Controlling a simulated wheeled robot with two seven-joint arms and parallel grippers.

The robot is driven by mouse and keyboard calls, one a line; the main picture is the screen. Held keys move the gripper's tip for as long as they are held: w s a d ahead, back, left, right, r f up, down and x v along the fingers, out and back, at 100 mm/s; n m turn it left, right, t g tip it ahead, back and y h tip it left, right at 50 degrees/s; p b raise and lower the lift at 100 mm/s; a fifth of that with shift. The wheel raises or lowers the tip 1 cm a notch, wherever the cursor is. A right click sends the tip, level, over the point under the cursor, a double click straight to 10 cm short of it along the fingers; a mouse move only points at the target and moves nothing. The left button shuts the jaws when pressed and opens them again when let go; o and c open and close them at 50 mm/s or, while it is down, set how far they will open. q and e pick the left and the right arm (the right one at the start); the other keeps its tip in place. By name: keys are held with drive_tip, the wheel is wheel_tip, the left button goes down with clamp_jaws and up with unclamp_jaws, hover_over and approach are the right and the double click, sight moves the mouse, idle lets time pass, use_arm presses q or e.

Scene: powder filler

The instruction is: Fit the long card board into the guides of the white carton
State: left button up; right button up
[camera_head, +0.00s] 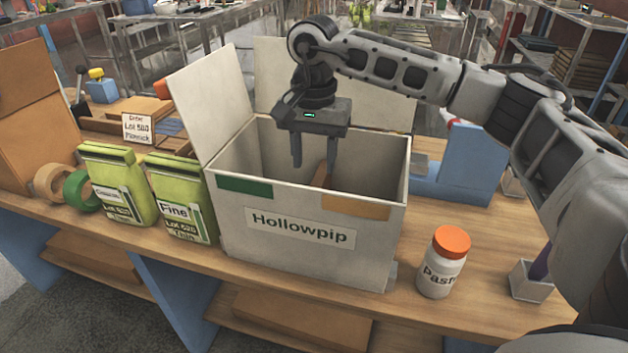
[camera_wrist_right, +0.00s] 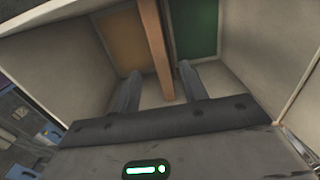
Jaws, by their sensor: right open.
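The white carton (camera_head: 300,250), labelled "Hollowpip", stands on the bench with its flaps up. A long brown card board (camera_wrist_right: 155,45) is inside it. In the right wrist view the board runs between the carton's orange and green patches. In the head view only a small brown part of the board (camera_head: 321,174) shows; the front wall hides the rest. My right gripper (camera_head: 314,161) points down into the carton's opening. Its fingers are open, one on each side of the board (camera_wrist_right: 158,72), with gaps visible. I cannot tell whether the board sits in the guides. My left gripper is out of view.
Two green packets (camera_head: 180,200) stand close left of the carton, with green tape (camera_head: 82,190) beyond. A white jar with an orange lid (camera_head: 442,262) stands to the right, near a small grey holder (camera_head: 533,283). Raised flaps (camera_head: 205,100) flank my right gripper.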

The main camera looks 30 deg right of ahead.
wheel_tip(320, 180, up, 6)
drive_tip(key=shift+f, duration=0.15)
idle(0.5)
